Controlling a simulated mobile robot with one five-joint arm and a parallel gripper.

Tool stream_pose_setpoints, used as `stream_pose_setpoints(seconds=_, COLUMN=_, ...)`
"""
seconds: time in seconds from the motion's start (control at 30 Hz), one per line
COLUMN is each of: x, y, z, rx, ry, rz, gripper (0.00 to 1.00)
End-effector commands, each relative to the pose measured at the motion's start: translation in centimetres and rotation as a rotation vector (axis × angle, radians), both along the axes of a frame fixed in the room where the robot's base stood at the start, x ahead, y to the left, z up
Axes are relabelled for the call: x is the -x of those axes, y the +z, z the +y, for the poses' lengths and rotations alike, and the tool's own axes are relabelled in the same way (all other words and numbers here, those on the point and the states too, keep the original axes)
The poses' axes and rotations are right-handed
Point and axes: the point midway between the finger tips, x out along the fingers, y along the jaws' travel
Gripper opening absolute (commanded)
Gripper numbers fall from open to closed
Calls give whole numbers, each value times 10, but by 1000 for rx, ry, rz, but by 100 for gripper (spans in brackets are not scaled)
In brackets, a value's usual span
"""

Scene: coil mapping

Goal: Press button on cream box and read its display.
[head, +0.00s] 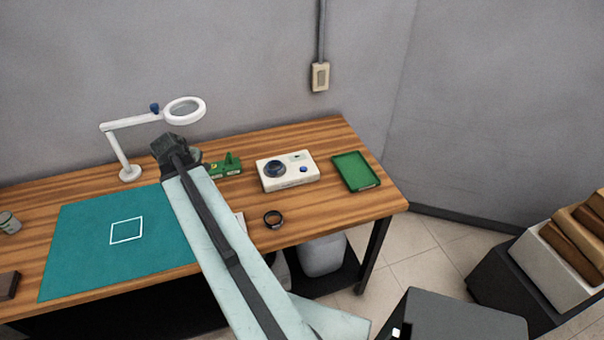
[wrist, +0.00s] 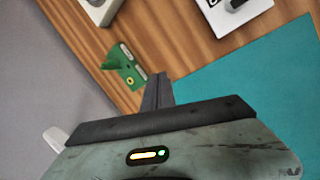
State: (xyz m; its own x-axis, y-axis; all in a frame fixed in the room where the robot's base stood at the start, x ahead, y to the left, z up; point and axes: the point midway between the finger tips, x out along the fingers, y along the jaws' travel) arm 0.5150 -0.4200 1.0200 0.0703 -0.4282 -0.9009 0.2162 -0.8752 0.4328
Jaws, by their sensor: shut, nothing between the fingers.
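The cream box (head: 288,183) lies on the wooden table, right of my arm in the head view. A dark round knob or dial (head: 275,170) and a blue button (head: 304,169) are on its top. A small window (head: 297,157), perhaps the display, sits near the back edge; I cannot read it. In the wrist view only a corner of what looks like the cream box (wrist: 100,10) shows at the top left. My gripper (wrist: 157,90) is shut and empty, near the green part, apart from the box.
A green part (head: 228,167) stands between my arm and the box. A magnifier lamp (head: 130,172) and teal mat (head: 80,230) are left. A white object (wrist: 235,18) shows in the wrist view.

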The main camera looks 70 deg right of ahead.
Motion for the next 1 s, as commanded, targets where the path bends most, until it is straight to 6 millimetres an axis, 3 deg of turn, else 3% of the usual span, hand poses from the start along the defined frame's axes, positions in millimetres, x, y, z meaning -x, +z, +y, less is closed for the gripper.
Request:
stream_pose_setpoints(seconds=0.03, x=19, y=-3, z=-32, rx=36, ry=5, rz=22, gripper=0)
stream_pose_setpoints(seconds=0.2, x=92, y=2, z=-127, rx=159, ry=60, rz=137, gripper=0)
stream_pose_setpoints(seconds=0.4, x=187, y=11, z=-210, rx=263, ry=118, rz=303, gripper=0)
stream_pose_setpoints(seconds=0.5, x=223, y=15, z=-234, rx=290, ry=141, rz=371, gripper=0)
stream_pose_setpoints(seconds=0.63, x=247, y=19, z=-249, rx=307, ry=159, rz=420, gripper=0)
stream_pose_setpoints(seconds=1.0, x=252, y=20, z=-252, rx=310, ry=165, rz=431, gripper=0)
